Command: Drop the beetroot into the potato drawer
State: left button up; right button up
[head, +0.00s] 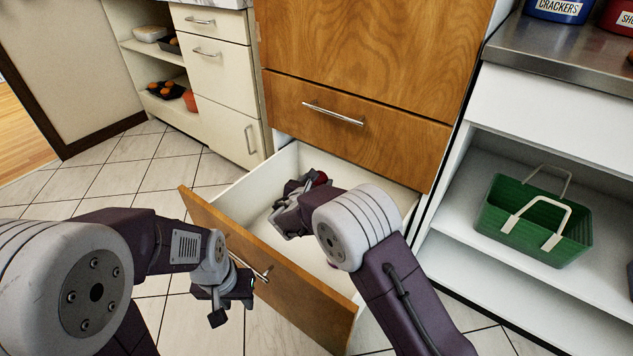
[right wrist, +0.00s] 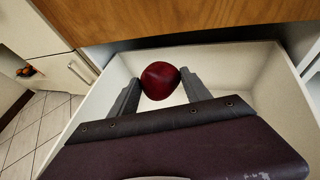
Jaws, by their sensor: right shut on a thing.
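The beetroot (right wrist: 161,80) is dark red and round, held between the fingertips of my right gripper (right wrist: 158,88) in the right wrist view. In the head view the beetroot (head: 319,178) shows only in part behind my right gripper (head: 300,190), which is inside the outline of the open drawer. The drawer (head: 262,262) has a wooden front and pale inner walls, and its visible floor looks bare. The beetroot appears above the drawer floor. My left gripper (head: 231,304) is outside the drawer front, close to its metal handle (head: 250,268), with its fingers apart and nothing seen between them.
A closed wooden drawer front (head: 350,125) is above the open drawer. A green basket (head: 535,220) stands on a white shelf at the right. Cream cabinets (head: 218,70) and shelves with food are at the back left. Tiled floor (head: 110,180) is clear at left.

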jog(key=o, duration=1.5)
jog(key=p+v, duration=0.4)
jog(key=v, duration=0.5)
jog(key=shift+r+p, duration=0.1)
jog(key=shift+p, duration=0.3)
